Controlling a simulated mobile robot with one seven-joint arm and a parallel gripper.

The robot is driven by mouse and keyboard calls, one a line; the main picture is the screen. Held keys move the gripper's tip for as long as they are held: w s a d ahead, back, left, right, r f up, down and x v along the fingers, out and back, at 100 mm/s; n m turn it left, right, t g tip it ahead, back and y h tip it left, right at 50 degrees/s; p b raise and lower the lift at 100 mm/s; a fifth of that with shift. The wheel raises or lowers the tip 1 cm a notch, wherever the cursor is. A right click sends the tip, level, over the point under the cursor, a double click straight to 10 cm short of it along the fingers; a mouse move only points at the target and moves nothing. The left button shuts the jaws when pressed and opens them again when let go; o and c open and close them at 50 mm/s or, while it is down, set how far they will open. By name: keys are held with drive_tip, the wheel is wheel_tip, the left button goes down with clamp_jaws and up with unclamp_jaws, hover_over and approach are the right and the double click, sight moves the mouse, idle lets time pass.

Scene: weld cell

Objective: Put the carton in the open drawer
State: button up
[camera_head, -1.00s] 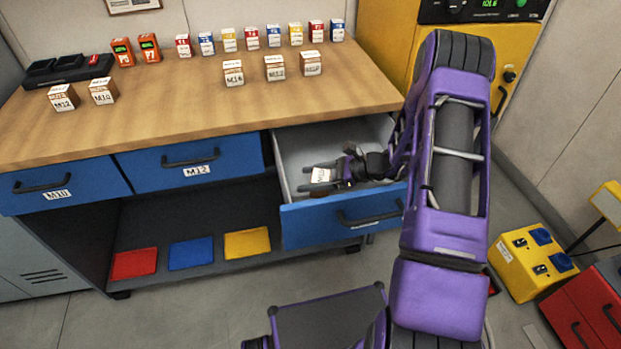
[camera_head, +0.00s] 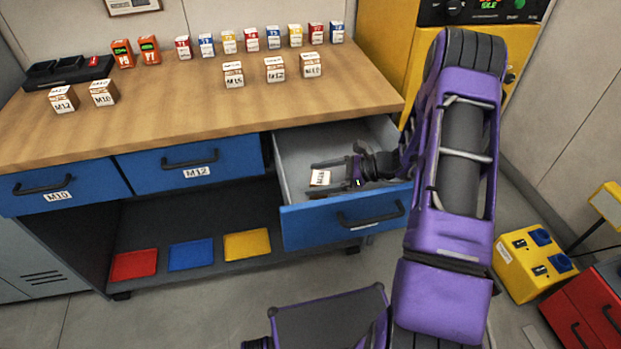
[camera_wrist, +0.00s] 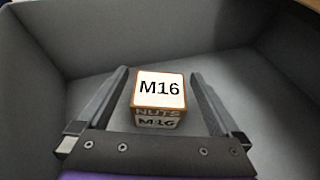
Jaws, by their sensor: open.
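The carton (camera_wrist: 159,92), a small brown box with a white label reading M16 NUTS, sits inside the open drawer (camera_head: 345,222). It also shows in the head view (camera_head: 320,178), partly hidden by the fingers. My gripper (camera_head: 327,178) reaches down into the drawer from the right. In the wrist view, my gripper (camera_wrist: 159,100) is open, with one finger on each side of the carton and a visible gap on both sides. The grey drawer interior (camera_wrist: 60,80) surrounds them; nothing else shows in it.
Cartons, including an M12 carton (camera_head: 275,69), stand on the wooden bench top (camera_head: 180,105) above the drawer. The M12 drawer (camera_head: 190,163) and M10 drawer (camera_head: 60,188) are shut. A yellow socket box (camera_head: 535,262) stands on the floor at right.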

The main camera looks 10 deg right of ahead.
drive_tip(key=v, duration=0.9)
drive_tip(key=shift+d+r, duration=0.2)
drive_tip(key=shift+d, duration=0.05)
